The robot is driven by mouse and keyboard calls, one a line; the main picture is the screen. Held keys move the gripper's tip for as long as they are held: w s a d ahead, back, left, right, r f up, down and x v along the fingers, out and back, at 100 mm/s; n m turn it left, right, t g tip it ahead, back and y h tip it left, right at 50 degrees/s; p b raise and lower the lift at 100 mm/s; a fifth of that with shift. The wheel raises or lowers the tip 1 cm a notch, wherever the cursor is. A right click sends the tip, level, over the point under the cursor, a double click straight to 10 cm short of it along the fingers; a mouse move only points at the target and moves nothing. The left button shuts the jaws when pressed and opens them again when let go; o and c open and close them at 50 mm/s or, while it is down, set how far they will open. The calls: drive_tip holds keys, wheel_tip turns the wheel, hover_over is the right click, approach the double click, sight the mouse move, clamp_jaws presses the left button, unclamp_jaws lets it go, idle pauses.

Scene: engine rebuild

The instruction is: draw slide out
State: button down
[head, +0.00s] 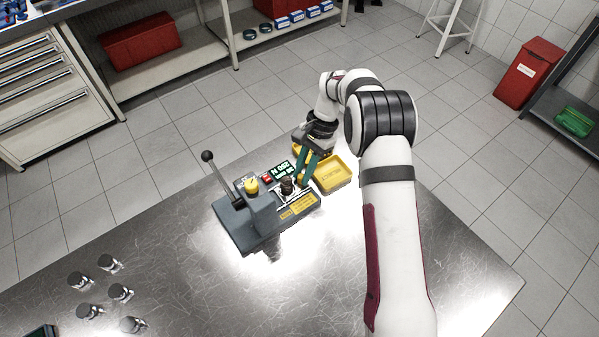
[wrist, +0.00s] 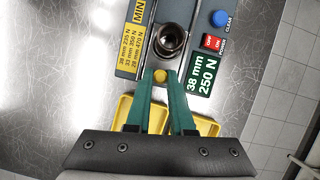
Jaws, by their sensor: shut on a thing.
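A grey spring tester (head: 243,226) with a tall black-knobbed lever (head: 219,178) stands on the metal table. Its slide (wrist: 151,66) projects toward my gripper and carries a round yellow knob (wrist: 160,76). A dark, round, spring-like part (wrist: 172,39) sits upright at the slide; in the head view it is a dark upright shape (head: 287,186). My gripper (wrist: 160,84) has green fingers, shut on the yellow knob at the slide's near end. In the head view my gripper (head: 303,180) is beside the tester; the knob is hidden there.
A yellow tray (head: 345,184) stands beside the tester, partly behind my gripper. The tester's display (wrist: 201,75) reads 38 mm, 250 N. Several metal parts (head: 121,292) stand at the table's left. The table's front middle is clear.

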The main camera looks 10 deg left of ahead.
drive_tip(key=c, duration=0.8)
unclamp_jaws()
drive_tip(key=shift+d, duration=0.1)
drive_tip(key=shift+w+r, duration=0.1)
drive_tip(key=v, duration=1.5)
drive_tip(key=shift+r, duration=0.4)
drive_tip(key=s+d+r+n+t, duration=0.1)
drive_tip(key=s+d+r, duration=0.2)
drive_tip(key=s+r, duration=0.25)
drive_tip(key=s+d+r+t, duration=0.1)
drive_tip(key=s+d+r, duration=0.25)
drive_tip(key=s, duration=0.35)
drive_tip(key=shift+n+t+h, duration=0.3)
drive_tip(key=shift+t+h, duration=0.2)
drive_tip(key=shift+t, duration=0.3)
drive_tip(key=s+d+f, duration=0.1)
drive_tip(key=s+f, duration=0.1)
drive_tip(key=s, duration=0.5)
drive_tip(key=s+f, duration=0.2)
drive_tip(key=s, duration=0.6)
drive_tip(key=s+d+f, duration=0.1)
drive_tip(key=s, duration=0.6)
drive_tip(key=shift+s+d+f, duration=0.15)
drive_tip(key=shift+d+f, duration=0.15)
drive_tip(key=shift+f, duration=0.1)
